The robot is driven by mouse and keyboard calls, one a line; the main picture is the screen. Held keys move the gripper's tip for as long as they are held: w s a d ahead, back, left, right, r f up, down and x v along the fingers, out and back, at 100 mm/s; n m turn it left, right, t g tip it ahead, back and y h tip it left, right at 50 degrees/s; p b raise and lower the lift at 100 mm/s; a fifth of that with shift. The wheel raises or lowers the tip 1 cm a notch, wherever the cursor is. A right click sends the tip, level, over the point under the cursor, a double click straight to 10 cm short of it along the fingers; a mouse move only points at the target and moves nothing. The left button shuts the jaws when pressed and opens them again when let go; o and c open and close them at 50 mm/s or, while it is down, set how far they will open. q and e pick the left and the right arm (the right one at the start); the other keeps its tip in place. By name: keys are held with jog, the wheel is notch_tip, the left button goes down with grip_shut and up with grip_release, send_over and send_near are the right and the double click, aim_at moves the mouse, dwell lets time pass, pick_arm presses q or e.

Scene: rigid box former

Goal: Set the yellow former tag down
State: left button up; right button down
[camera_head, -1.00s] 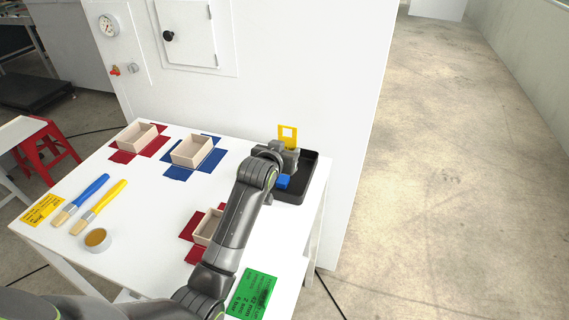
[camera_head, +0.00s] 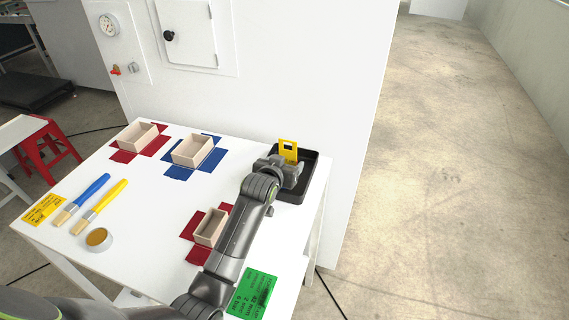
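The yellow former tag (camera_head: 289,148), a flat plate with a square opening, stands upright at the black tray (camera_head: 296,195) in the back right corner of the table. My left gripper (camera_head: 284,166) is right at the tag's lower part and appears shut on it. The gripper hides the tag's lower edge, so I cannot tell whether it touches the tray floor. My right gripper is not in view.
Open boxes stand on red (camera_head: 122,156) and blue (camera_head: 178,173) cross-shaped sheets, with another red sheet (camera_head: 190,229) nearer. Two brushes (camera_head: 102,208), a round pot (camera_head: 97,239), a yellow card (camera_head: 43,209) and a green card (camera_head: 252,293) lie around. A white wall (camera_head: 300,70) rises behind.

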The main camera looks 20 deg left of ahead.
pick_arm(q)
jog(key=shift+r, duration=0.15)
jog(key=b+v, duration=0.1)
jog(key=v, duration=1.1)
jog(key=shift+r, duration=0.1)
dwell(0.4)
